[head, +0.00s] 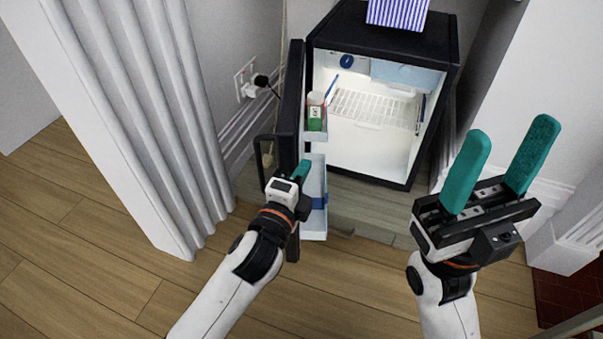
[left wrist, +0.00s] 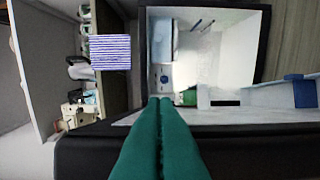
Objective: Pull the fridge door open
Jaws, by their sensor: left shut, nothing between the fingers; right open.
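The small black fridge (head: 383,29) stands at the back centre of the head view, with its lit white interior and wire shelf showing. Its door (head: 291,95) stands wide open, swung out to the left. In the left wrist view the door (left wrist: 85,152) edge crosses the lower part, and the fridge interior (left wrist: 210,55) shows beyond it. My left gripper (head: 303,168) is at the door's free edge, its fingers shut with nothing between them; I cannot tell whether they touch the door. My right gripper (head: 506,153) is open and empty, raised to the right in front of the fridge.
A striped box (head: 398,12) stands on the fridge. The door shelves hold a green-and-white container (head: 315,112). A white curtain or fluted panel (head: 140,110) is at left, with a wall socket and plug (head: 250,86) behind the door. The wooden floor (head: 90,240) in front is clear.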

